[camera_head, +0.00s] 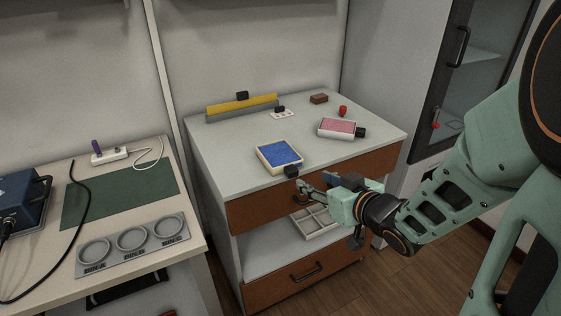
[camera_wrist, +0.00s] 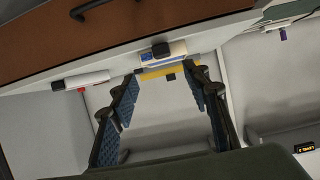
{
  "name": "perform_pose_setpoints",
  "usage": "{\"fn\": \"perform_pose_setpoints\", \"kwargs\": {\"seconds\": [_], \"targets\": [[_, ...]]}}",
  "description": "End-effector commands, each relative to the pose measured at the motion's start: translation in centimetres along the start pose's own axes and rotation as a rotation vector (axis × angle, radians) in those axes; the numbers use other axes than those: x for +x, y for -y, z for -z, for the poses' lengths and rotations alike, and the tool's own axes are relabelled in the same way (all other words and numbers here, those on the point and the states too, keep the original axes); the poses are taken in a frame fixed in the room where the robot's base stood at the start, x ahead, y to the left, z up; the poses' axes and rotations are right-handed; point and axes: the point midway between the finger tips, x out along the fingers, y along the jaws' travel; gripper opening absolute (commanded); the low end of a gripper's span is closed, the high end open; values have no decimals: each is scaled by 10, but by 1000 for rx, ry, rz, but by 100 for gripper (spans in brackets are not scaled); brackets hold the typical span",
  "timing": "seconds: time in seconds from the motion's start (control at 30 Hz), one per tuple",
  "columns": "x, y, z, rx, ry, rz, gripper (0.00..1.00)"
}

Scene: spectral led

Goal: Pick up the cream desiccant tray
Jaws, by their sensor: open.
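The cream desiccant tray (camera_head: 263,166), a shallow cream frame filled with blue, lies on the cabinet top near its front edge. Its black knob (camera_head: 291,170) faces the front. In the wrist view the tray (camera_wrist: 178,47) shows edge-on beyond the fingertips, with its knob towards me. My gripper (camera_head: 303,188) is open and empty, in front of the cabinet and slightly below and right of the knob. In the wrist view its two fingers (camera_wrist: 166,82) stand wide apart and do not touch the tray.
A white tray with pink filling (camera_head: 338,127) lies to the right on the cabinet top (camera_head: 220,150). A yellow bar (camera_head: 242,106), a red piece (camera_head: 343,111) and a brown block (camera_head: 319,98) stand farther back. A compartment tray (camera_head: 318,223) sits on the shelf below my gripper.

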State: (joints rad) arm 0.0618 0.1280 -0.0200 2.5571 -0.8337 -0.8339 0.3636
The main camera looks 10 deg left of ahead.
Motion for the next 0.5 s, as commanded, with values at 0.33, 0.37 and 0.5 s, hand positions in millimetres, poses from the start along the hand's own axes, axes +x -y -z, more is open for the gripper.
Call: {"fn": "perform_pose_setpoints", "kwargs": {"seconds": [0.33,0.37,0.5], "targets": [[46,1,-2,-2,-2,4,44],[49,1,-2,-2,-3,3,44],[58,2,-2,-2,-3,3,44]]}}
